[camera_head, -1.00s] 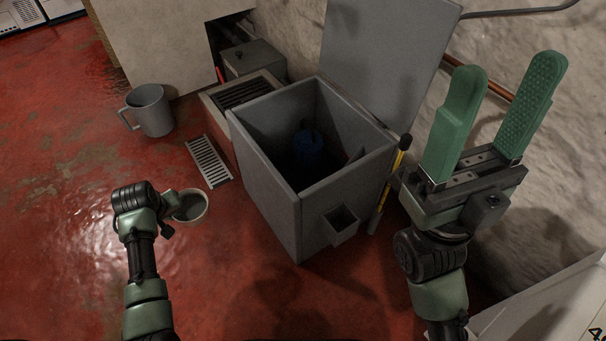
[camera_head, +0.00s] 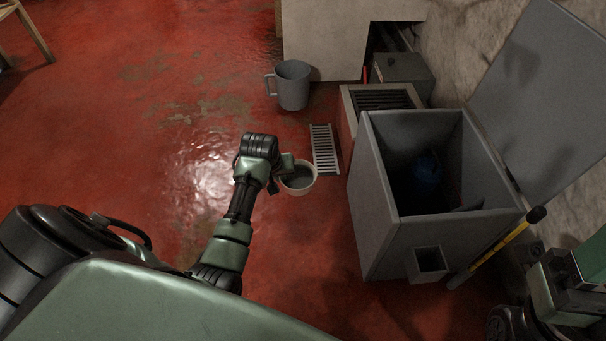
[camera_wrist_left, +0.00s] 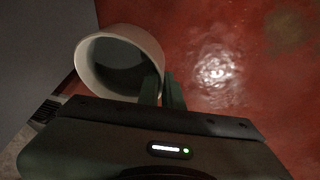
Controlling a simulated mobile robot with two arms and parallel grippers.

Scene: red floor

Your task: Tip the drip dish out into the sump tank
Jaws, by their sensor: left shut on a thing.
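The drip dish is a small round off-white dish (camera_head: 300,191) with dark grey liquid inside, near the middle of the head view. It looks roughly upright. My left gripper (camera_head: 286,168) is shut on its rim; the left wrist view shows the dish (camera_wrist_left: 146,43) at my left fingers (camera_wrist_left: 165,88). I cannot tell how high it is above the floor. The sump tank (camera_head: 372,215) is the large grey open-topped box to the right of the dish, apart from it.
A grey mug (camera_head: 292,86) and a slotted grate (camera_head: 325,150) are on the red floor beyond the dish. A grated box (camera_head: 348,118) stands behind the tank. A yellow-and-black stick (camera_head: 500,246) leans at the tank's right front.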

